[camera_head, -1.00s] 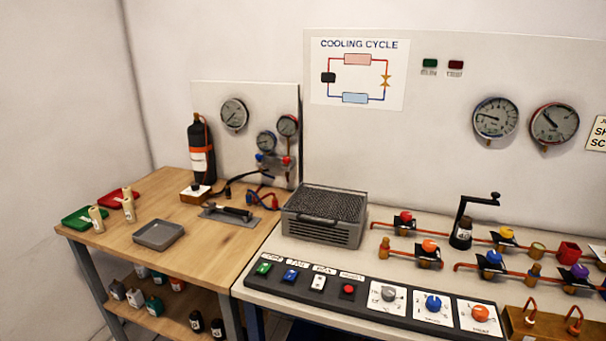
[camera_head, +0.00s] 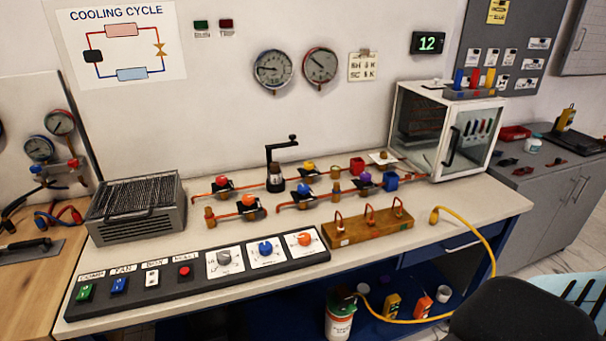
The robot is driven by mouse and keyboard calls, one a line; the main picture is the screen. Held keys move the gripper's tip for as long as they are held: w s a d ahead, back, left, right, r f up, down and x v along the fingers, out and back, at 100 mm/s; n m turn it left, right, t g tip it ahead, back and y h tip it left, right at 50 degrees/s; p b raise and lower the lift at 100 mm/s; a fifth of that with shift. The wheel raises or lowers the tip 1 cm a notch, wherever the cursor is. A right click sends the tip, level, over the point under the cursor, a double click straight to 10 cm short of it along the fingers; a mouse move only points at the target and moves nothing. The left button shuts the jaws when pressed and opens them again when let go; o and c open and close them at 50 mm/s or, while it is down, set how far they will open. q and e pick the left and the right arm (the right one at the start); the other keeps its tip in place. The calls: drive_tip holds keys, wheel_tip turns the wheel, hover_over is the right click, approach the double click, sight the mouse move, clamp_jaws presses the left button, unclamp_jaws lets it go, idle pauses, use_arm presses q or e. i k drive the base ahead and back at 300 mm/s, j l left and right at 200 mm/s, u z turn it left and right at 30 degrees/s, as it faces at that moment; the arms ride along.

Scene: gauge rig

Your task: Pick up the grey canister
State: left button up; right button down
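I cannot make out a grey canister for certain in the current head view. A refrigerant-type cylinder (camera_head: 340,316) with a white body and a red and green label stands low under the bench, cut by the bottom edge. A small pale cup-like item (camera_head: 443,293) sits on the blue lower shelf to its right. The wooden table's lower shelf, which held several small canisters a second ago, is out of view. Neither of my grippers is in view.
The long bench (camera_head: 410,240) carries a grey condenser box (camera_head: 135,208), a black control panel (camera_head: 200,275), valves and a glass-fronted cabinet (camera_head: 445,130). A yellow hose (camera_head: 485,240) hangs off its right end. A black rounded object (camera_head: 520,312) stands in front at lower right.

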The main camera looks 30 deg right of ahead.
sight(275, 179)
drive_tip(key=z, duration=0.85)
